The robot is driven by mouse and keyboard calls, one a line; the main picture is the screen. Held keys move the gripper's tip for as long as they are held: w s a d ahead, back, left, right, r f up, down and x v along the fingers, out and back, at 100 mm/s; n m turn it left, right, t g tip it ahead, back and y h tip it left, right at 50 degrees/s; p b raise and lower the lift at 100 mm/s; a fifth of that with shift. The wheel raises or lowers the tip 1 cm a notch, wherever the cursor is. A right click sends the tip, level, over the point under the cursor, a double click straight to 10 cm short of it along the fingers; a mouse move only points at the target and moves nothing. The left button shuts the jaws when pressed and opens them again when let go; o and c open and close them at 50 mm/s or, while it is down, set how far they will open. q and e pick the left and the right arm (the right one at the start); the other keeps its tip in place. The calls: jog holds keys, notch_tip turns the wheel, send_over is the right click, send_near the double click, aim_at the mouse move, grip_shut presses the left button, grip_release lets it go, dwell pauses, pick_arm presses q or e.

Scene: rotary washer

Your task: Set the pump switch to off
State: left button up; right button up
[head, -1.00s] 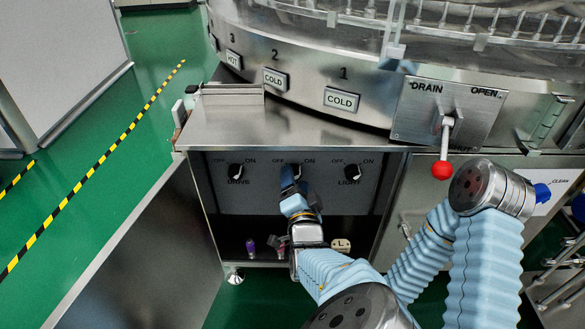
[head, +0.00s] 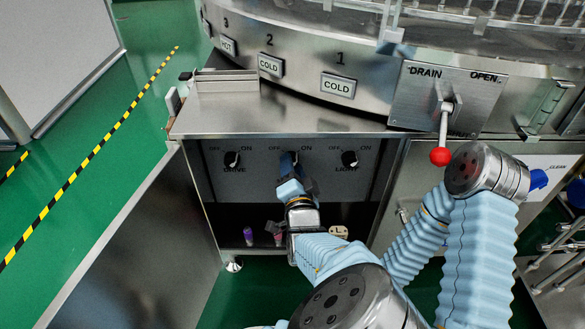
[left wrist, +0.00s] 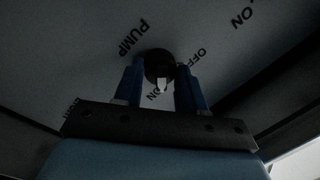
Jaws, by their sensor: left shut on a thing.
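The pump switch is the middle black knob on the grey panel under the steel worktop. The left wrist view shows the knob (left wrist: 154,63) beside the word PUMP, its pale pointer mark turned toward the lower ON lettering. In the head view the knob is mostly hidden behind my fingers, below its OFF and ON labels. My left gripper (head: 289,167) reaches up to it; the left wrist view shows its blue fingers (left wrist: 158,82) shut on either side of the knob.
The DRIVE knob (head: 232,159) and LIGHT knob (head: 350,159) flank the pump switch. The worktop (head: 265,112) overhangs the panel. A red-tipped drain lever (head: 440,156) is at right. An open cabinet door (head: 130,245) stands left. A purple-capped item (head: 248,236) sits on the shelf below.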

pick_arm(q)
jog(key=shift+a+r+n+g+h+b, duration=0.1)
jog(key=shift+n+g+h+b, duration=0.2)
jog(key=shift+n, duration=2.4)
jog(key=shift+a+n+g+h+b, duration=0.15)
jog(key=shift+n+h+b, duration=0.3)
jog(key=shift+n, duration=2.25)
jog(key=shift+d+r+n+g+h+b, duration=0.1)
jog(key=shift+n+g+h+b, duration=0.2)
jog(key=shift+n, duration=2.4)
pick_arm(e)
jog(key=shift+f, duration=1.1)
pick_arm(q)
jog(key=o, duration=1)
jog(key=shift+o, duration=0.2)
